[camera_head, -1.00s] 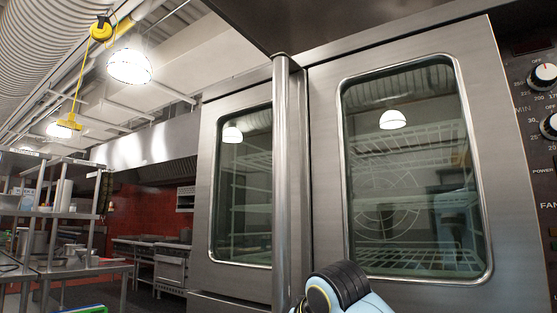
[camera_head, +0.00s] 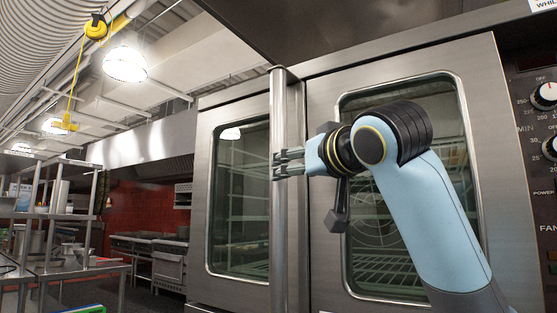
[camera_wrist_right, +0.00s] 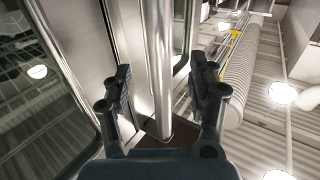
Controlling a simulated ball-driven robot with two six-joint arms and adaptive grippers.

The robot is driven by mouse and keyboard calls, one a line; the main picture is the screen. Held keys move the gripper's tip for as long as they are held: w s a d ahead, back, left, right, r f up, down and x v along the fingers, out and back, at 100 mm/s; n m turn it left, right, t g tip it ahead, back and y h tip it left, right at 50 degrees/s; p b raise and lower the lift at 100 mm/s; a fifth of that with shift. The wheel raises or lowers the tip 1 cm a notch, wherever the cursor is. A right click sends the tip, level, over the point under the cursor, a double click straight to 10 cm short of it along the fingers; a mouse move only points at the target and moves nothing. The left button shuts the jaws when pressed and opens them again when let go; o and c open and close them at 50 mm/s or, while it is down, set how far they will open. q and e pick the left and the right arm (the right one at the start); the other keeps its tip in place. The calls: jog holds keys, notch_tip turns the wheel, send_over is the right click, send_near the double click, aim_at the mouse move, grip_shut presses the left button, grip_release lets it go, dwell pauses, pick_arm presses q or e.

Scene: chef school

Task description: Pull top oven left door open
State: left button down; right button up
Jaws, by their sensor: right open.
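The top oven has a left door (camera_head: 205,165) and a right door (camera_head: 515,190), both steel with glass windows. A long vertical round handle bar (camera_head: 279,105) stands at the seam between them. My right gripper (camera_head: 284,164) is at the bar about mid-height, its fingers overlapping the bar in the head view. In the right wrist view the right gripper (camera_wrist_right: 162,76) is open, and the handle bar (camera_wrist_right: 158,45) runs between its spread fingers. I cannot tell whether the fingers touch it. My left gripper is not in view.
A control panel with knobs (camera_head: 546,94) is right of the oven. A steel overhang (camera_head: 350,25) juts out above the doors. A steel rack and table (camera_head: 85,268) stand at the left. The floor between there and the oven looks mostly clear.

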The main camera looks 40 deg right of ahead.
pick_arm(q)
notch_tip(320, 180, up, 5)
jog(key=p, duration=0.3)
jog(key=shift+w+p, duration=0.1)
jog(key=shift+p, duration=0.25)
pick_arm(e)
jog(key=w+d, duration=0.1)
jog(key=w, duration=0.7)
jog(key=shift+w+d+f, duration=0.2)
jog(key=shift+w+d, duration=0.2)
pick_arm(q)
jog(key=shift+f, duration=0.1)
pick_arm(e)
jog(key=c, duration=1.1)
grip_shut()
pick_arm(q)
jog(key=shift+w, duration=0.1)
pick_arm(e)
jog(key=shift+w, duration=0.15)
